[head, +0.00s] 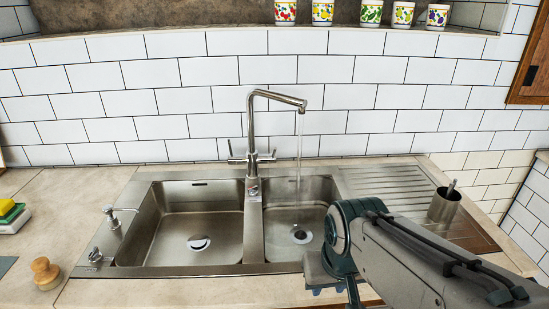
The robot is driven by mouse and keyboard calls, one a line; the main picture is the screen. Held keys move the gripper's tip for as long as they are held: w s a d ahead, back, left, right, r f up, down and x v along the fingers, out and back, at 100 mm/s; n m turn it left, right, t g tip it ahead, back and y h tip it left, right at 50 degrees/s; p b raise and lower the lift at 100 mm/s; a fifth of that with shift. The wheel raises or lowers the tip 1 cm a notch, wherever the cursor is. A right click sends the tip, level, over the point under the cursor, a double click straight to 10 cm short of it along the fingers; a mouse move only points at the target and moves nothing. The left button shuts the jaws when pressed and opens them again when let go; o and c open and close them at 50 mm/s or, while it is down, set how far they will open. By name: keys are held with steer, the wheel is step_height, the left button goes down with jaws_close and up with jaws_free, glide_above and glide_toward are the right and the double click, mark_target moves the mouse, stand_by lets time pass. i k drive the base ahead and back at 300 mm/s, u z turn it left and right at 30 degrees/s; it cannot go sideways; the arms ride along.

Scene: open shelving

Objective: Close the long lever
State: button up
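The steel faucet (252,125) stands upright behind the divider between two basins. Its spout reaches right, and a thin stream of water (300,140) falls from it into the right basin (297,215). A small lever (231,150) sticks out on the left of the faucet body and another lever (273,155) on the right. I cannot tell from here which is the long one. My arm comes in from the lower right, with its end in front of the right basin, apart from the faucet. The fingers of my gripper cannot be made out.
The left basin (197,225) is empty. A metal cup (444,205) stands on the ribbed drainboard (385,185) at right. A soap dispenser (112,215), a wooden brush (46,272) and sponges (10,212) are at left. Several patterned cups line the ledge above.

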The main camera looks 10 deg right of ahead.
mark_target(272, 157)
steer(key=k, duration=0.85)
steer(key=u, duration=0.9)
steer(key=i, duration=0.65)
steer(key=z, duration=1.05)
steer(key=i, duration=0.5)
steer(key=u, duration=0.05)
